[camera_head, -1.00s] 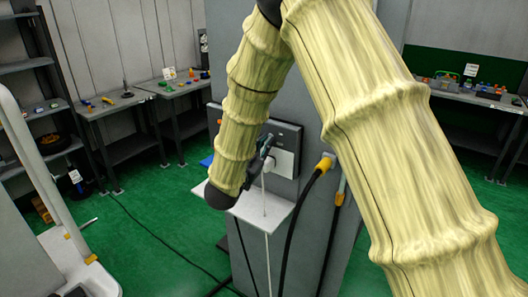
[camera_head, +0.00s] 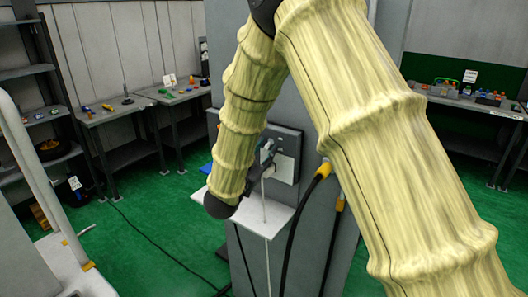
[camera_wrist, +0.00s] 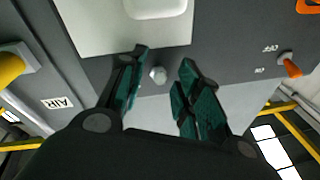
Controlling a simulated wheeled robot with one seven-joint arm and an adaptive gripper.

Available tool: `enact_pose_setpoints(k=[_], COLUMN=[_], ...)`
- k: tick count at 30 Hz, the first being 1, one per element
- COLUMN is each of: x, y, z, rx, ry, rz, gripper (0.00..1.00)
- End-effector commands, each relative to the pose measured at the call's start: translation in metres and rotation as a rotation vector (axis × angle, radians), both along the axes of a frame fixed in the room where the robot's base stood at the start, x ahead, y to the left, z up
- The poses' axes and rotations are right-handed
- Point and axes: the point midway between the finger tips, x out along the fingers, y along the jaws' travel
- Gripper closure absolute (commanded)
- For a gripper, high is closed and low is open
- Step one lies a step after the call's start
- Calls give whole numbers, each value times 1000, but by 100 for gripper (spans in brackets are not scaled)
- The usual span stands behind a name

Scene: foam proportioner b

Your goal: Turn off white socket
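The white socket shows as a pale plate (camera_head: 287,167) on the dark panel of a grey column in the head view, partly hidden by my gripper (camera_head: 264,158). In the wrist view the plate (camera_wrist: 90,27) fills the top, with a rounded white piece (camera_wrist: 156,7) on it, cut off by the frame. Just below the plate, a small light grey knob (camera_wrist: 158,75) stands out from the dark panel. My gripper (camera_wrist: 164,66) is open, its two green-padded fingers on either side of the knob. I cannot tell whether they touch it.
A white shelf (camera_head: 272,209) juts out below the socket, with a pale cord hanging past it. A black cable with a yellow plug (camera_head: 323,169) is right of the panel. The wrist view shows an orange-tipped part (camera_wrist: 290,66) and a yellow fitting (camera_wrist: 10,68).

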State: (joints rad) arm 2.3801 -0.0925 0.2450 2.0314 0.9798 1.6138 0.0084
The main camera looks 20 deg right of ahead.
Motion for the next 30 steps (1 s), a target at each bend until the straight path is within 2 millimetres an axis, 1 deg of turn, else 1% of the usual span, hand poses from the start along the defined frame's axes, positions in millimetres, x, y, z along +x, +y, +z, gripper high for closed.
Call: enact_pose_setpoints(k=[5, 12, 18, 24, 30], x=[-12, -43, -66, -79, -82], y=[14, 45, 67, 80, 83], z=[-3, -9, -14, -17, -18], rx=[-2, -2, -1, 0, -1], ry=[2, 2, 1, 1, 1], rz=[3, 3, 2, 1, 1], gripper=[66, 66, 66, 66, 66])
